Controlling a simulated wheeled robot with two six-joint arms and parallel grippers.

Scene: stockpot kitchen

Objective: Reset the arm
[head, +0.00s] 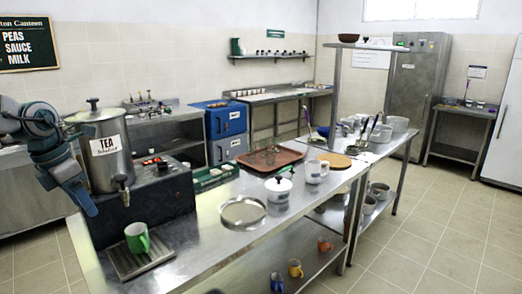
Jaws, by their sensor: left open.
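My left arm reaches in from the left edge in the head view. Its blue-grey gripper (82,196) points down in front of the left side of the steel tea urn (114,160), close to the dark stand (150,203) under it. The gripper is open and I see nothing held in it. I cannot tell whether it touches the urn or the stand. The urn has a lid, a TEA label and a tap at its lower front. My right gripper is not in view.
A green mug (137,237) stands on a drip tray (140,258) below the tap. The steel counter (200,235) also bears a round metal tray (243,212), a white lidded pot (279,188), a white mug (317,171) and a brown tray (270,158). Several mugs stand on the lower shelf (325,262).

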